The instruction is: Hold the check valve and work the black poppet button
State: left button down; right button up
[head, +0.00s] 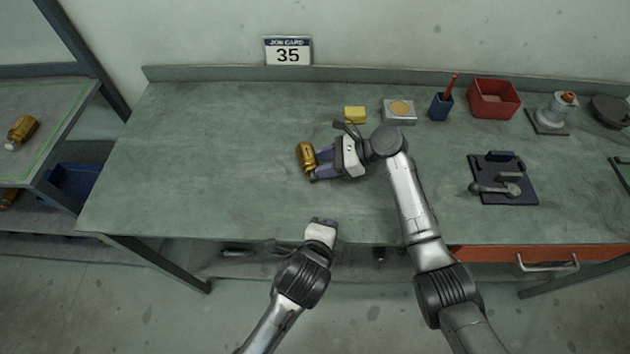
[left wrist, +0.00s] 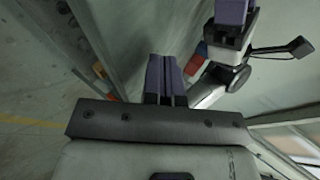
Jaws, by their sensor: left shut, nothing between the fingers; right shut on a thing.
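The brass check valve (head: 305,157) is in the head view, left of the middle of the green workbench (head: 220,140). My right gripper (head: 314,164) is shut on it from the right side. I cannot make out the black poppet button on the valve. My left gripper (head: 323,222) is at the bench's front edge, below and apart from the valve. Its fingers (left wrist: 162,78) are together and empty in the left wrist view. My right gripper's fingers also show at the top of the left wrist view (left wrist: 231,12), but the valve does not show clearly there.
Behind my right gripper are a yellow block (head: 355,114), a box with a round tan top (head: 399,109), a blue cup (head: 440,106) and a red bin (head: 494,98). A dark fixture (head: 503,178) stands at right. The bench's left half is clear. Another brass valve (head: 22,130) lies on the left side table.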

aim_at(314, 179)
pick_arm(q)
jog(key=shift+w+a, duration=0.35)
jog(key=shift+w, duration=0.95)
jog(key=shift+w+a, duration=0.3)
jog(key=shift+w, duration=0.95)
jog(key=shift+w+a, duration=0.35)
jog(key=shift+w, duration=0.95)
pick_arm(e)
jog(key=shift+s+f, duration=0.1)
jog(key=shift+f, duration=0.15)
pick_arm(q)
jog(key=shift+w, duration=0.1)
pick_arm(e)
jog(key=shift+c, duration=0.8)
pick_arm(q)
jog(key=shift+w+a, duration=0.2)
jog(key=shift+w, duration=0.1)
pick_arm(e)
jog(key=shift+c, duration=0.6)
jog(key=shift+c, duration=1.1)
pick_arm(q)
jog(key=shift+w, duration=0.1)
jog(key=shift+w+a, duration=0.3)
jog(key=shift+w, duration=0.5)
pick_arm(e)
jog(key=shift+r, duration=0.2)
pick_arm(q)
jog(key=shift+s, duration=0.15)
pick_arm(e)
jog(key=shift+a, duration=0.1)
